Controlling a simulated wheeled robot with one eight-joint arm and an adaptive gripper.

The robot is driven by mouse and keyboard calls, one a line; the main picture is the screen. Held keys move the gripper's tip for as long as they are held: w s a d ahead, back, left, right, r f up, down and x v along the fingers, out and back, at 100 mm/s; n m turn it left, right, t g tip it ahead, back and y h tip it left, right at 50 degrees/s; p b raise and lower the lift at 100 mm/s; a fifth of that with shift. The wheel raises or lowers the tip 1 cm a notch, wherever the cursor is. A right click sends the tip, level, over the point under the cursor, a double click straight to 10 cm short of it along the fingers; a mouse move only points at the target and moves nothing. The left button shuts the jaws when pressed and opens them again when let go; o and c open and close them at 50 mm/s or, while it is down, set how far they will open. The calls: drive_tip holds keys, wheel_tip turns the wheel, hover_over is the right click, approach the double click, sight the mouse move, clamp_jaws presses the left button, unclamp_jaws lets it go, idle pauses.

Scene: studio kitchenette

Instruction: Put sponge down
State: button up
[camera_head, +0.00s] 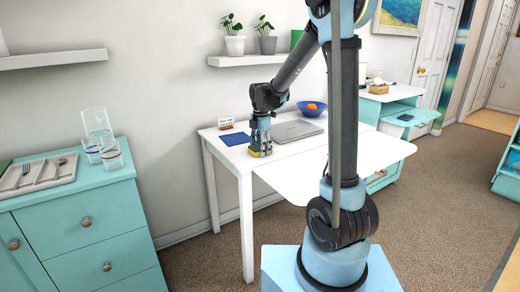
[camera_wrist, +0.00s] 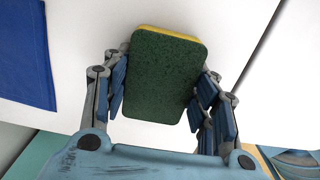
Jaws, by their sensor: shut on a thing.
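The sponge (camera_wrist: 166,75), green with a yellow layer along its far edge, is between the fingers of my gripper (camera_wrist: 165,95) in the wrist view. My gripper is shut on it, with a finger pad at each side. In the head view my gripper (camera_head: 261,145) is low over the white table (camera_head: 290,165), near its left front part. A bit of yellow from the sponge (camera_head: 253,153) shows at the fingertips there. I cannot tell whether the sponge touches the tabletop.
A blue cloth or mat (camera_head: 235,139) lies left of my gripper. A closed grey laptop (camera_head: 297,130) lies to the right, with a blue bowl (camera_head: 312,108) holding an orange fruit behind it. A small sign (camera_head: 226,123) stands at the back. The table's front edge is close.

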drive_tip(key=shift+s+d+f, duration=0.1)
drive_tip(key=shift+s+f, duration=0.1)
drive_tip(key=shift+f, duration=0.05)
drive_tip(key=o, duration=1.4)
drive_tip(key=shift+c, duration=0.2)
drive_tip(key=shift+o, duration=0.2)
drive_tip(key=shift+w+f, duration=0.25)
drive_tip(key=shift+f, duration=0.05)
drive_tip(key=shift+r, duration=0.1)
drive_tip(key=shift+r, duration=0.2)
wheel_tip(320, 180, up, 13)
drive_tip(key=shift+f, duration=0.15)
